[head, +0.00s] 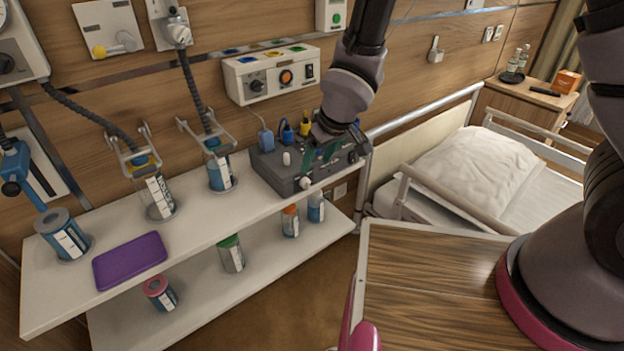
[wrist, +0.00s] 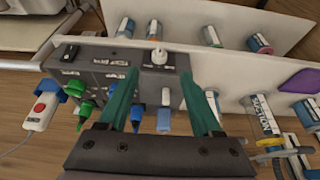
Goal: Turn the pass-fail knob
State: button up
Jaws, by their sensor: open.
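A dark grey test box (head: 272,172) stands on the upper shelf at its right end. A white knob (head: 305,183) sticks out of its front face; in the wrist view this white knob (wrist: 158,57) shows beyond and between my fingertips. The box's small labels are unreadable, so I cannot tell for sure which control is the pass-fail one. My gripper (head: 320,156) has green fingers and is over the box's top. In the wrist view my gripper (wrist: 159,80) is open with the fingers apart and nothing held; contact with the box cannot be told.
Blue plugs (head: 287,133) and other coloured connectors stand up from the box near my fingers. A wall panel (head: 272,77) hangs behind it. Canisters (head: 221,174) and a purple tray (head: 130,262) occupy the shelf to the left. A bed rail (head: 450,205) is to the right.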

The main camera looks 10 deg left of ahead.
aim_at(308, 181)
jog(key=x, duration=0.9)
jog(key=shift+f, duration=0.1)
grip_shut()
